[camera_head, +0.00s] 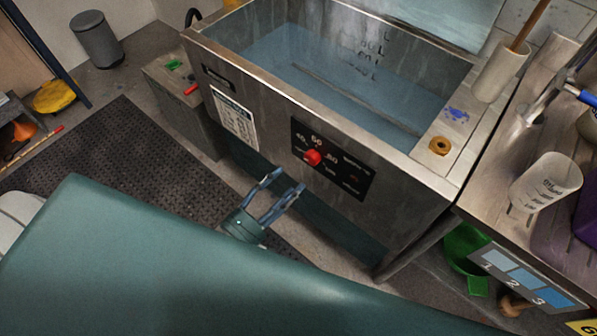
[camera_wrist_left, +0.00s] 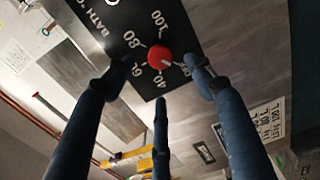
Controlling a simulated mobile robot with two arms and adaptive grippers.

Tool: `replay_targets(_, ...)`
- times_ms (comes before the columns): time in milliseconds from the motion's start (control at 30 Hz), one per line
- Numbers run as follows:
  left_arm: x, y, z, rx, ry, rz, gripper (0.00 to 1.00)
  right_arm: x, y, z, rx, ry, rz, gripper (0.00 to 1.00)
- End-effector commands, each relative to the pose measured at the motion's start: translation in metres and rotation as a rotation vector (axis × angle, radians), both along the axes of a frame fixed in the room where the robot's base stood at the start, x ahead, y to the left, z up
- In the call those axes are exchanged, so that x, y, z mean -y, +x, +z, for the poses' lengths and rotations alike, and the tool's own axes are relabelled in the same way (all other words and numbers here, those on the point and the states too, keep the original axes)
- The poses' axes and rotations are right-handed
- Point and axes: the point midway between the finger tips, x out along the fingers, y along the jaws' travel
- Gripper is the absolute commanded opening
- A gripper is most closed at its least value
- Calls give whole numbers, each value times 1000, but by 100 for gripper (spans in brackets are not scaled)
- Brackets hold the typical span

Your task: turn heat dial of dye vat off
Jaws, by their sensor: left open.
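The dye vat (camera_head: 225,90) is a grey metal tank of bluish water. Its black control panel (camera_head: 345,178) is on the front and carries a round red heat dial (camera_head: 312,157). The left wrist view shows the dial (camera_wrist_left: 159,55) close up, ringed by numbers from 40 to 100. A pale pointer mark on it aims toward the lower right there; which setting it meets is unclear. My left gripper (camera_head: 288,180) is open and empty, in front of and below the dial. In the wrist view its fingers spread around the dial's outline, apparently apart from it. My right gripper is not in view.
A white label (camera_head: 234,119) is on the vat front. A wooden counter with a measuring beaker (camera_head: 545,181) stands at the right. A green bucket (camera_head: 466,252) is below it.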

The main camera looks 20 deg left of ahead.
Motion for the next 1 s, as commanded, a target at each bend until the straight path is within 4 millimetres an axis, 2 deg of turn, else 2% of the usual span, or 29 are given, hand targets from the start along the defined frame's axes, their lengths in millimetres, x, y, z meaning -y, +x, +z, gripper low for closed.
replay_targets(100, -5, -16, 0, -2, 1, -1, 54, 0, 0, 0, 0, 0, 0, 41)
replay_targets(233, -8, -23, 0, 0, 0, 0, 54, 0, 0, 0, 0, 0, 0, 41)
replay_targets(833, -9, -24, -2, -2, 6, 1, 54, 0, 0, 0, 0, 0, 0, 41)
replay_targets(933, -12, -24, -20, -23, 77, 5, 54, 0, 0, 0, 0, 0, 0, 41)
replay_targets(1000, -17, -26, -50, -57, 193, 5, 54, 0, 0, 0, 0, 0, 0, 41)
